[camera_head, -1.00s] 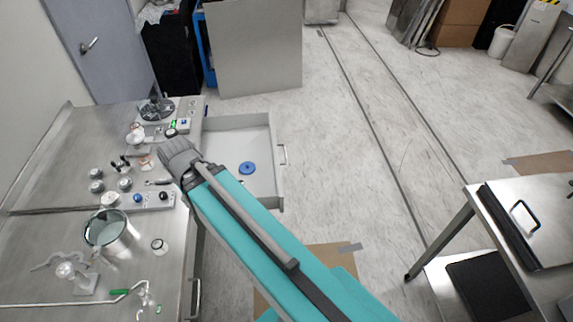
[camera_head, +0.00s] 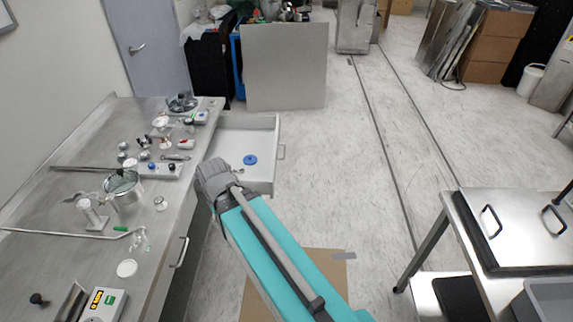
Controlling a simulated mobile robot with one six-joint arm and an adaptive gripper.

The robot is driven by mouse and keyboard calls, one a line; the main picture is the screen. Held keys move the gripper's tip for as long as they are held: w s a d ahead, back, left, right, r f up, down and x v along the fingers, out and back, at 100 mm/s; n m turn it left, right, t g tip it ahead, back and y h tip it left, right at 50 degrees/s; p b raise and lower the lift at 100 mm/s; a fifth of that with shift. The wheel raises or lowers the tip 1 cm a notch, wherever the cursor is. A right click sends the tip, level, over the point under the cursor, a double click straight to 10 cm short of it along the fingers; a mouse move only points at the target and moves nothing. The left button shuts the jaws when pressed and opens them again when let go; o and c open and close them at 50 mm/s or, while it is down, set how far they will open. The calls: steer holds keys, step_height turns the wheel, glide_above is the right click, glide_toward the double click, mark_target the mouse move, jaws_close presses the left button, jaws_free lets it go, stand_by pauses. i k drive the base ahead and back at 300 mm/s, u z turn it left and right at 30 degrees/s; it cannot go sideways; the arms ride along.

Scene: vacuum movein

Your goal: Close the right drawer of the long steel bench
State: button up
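The long steel bench (camera_head: 60,262) runs along the left side of the head view. Its far drawer (camera_head: 262,131) is pulled out to the right over the floor, with a blue round object (camera_head: 250,160) lying inside. The drawer's handle (camera_head: 281,151) is on its right front face. A nearer handle (camera_head: 181,252) sits on the bench front, where that front looks shut. My teal arm reaches up from the bottom, and its grey end is beside the bench edge, in front of the open drawer's near side. The gripper fingers cannot be made out.
Glassware, a metal beaker (camera_head: 123,190) and small instruments stand on the bench. A grey panel (camera_head: 285,66) stands beyond the drawer. A steel cart (camera_head: 520,228) is at the right. The floor between drawer and cart is clear.

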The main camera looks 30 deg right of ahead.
mark_target(234, 138)
steer(key=k, duration=0.45)
steer(key=z, duration=1.3)
steer(key=i, duration=2)
steer(key=u, duration=0.05)
